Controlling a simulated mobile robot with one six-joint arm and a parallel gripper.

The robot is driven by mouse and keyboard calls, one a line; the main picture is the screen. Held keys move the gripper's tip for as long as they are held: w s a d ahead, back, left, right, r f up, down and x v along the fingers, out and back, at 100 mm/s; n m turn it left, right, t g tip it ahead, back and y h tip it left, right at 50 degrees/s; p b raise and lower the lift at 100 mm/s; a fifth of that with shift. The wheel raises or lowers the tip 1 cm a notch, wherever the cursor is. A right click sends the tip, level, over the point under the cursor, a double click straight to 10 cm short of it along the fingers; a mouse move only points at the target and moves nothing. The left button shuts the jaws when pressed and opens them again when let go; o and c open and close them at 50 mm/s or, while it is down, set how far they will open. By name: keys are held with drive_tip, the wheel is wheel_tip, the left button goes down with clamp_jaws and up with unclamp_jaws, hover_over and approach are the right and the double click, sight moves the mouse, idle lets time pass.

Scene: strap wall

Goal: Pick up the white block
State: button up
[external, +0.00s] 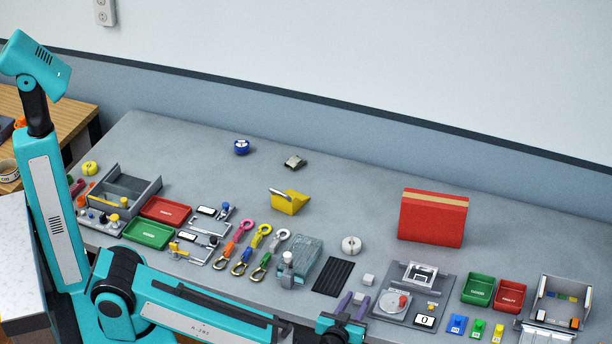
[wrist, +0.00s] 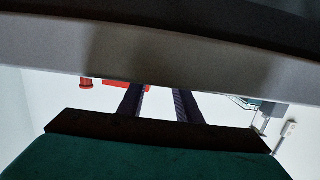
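A small white block (external: 368,281) lies on the grey table near its front edge, right of a black ribbed mat. My gripper (external: 354,298) is at the front edge of the table, just in front and to the left of the block in the external view. Its two purple fingers are apart, so it is open. A small pale patch shows between the fingers there; I cannot tell what it is. In the wrist view the dark fingers (wrist: 159,103) are also apart, with only a pale background between them. I cannot make out the block in that view.
The black mat (external: 333,276) and a grey clear-sided box (external: 301,259) lie left of the block. A round white object (external: 351,245) stands behind it. A grey fixture (external: 412,292) with a dial is close on the right. The table behind is mostly clear.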

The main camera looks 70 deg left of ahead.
sight(359, 297)
drive_tip(key=shift+p+x, duration=0.7)
drive_tip(key=shift+x, duration=0.7)
clamp_jaws()
drive_tip(key=shift+r, duration=0.2)
drive_tip(key=shift+r+b, duration=1.65)
drive_tip(key=shift+r, duration=1.75)
drive_tip(key=shift+r+p, duration=1)
drive_tip(key=shift+r, duration=0.4)
